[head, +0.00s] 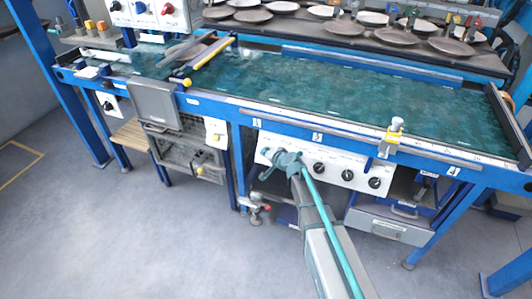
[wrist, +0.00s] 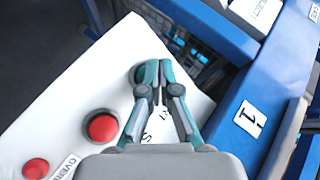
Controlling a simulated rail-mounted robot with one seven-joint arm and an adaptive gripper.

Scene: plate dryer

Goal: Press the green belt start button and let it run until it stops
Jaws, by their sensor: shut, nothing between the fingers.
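My gripper (head: 276,156) is shut and empty at the left end of the white control panel (head: 341,176) on the front of the belt table. In the wrist view my gripper (wrist: 155,72) has its fingertips together over the white panel (wrist: 65,92). A large red button (wrist: 101,127) and a smaller red button (wrist: 36,168) lie left of the fingers. A printed label beneath the fingers is partly covered. I cannot tell whether the fingertips touch the panel. The green belt (head: 330,85) runs along the table.
Blue table rail (head: 300,124) runs just above the panel; its blue frame (wrist: 240,110) is close right of my fingers. Black knobs (head: 319,168) line the panel to the right. A grey box (head: 155,103) hangs at left. The floor in front is clear.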

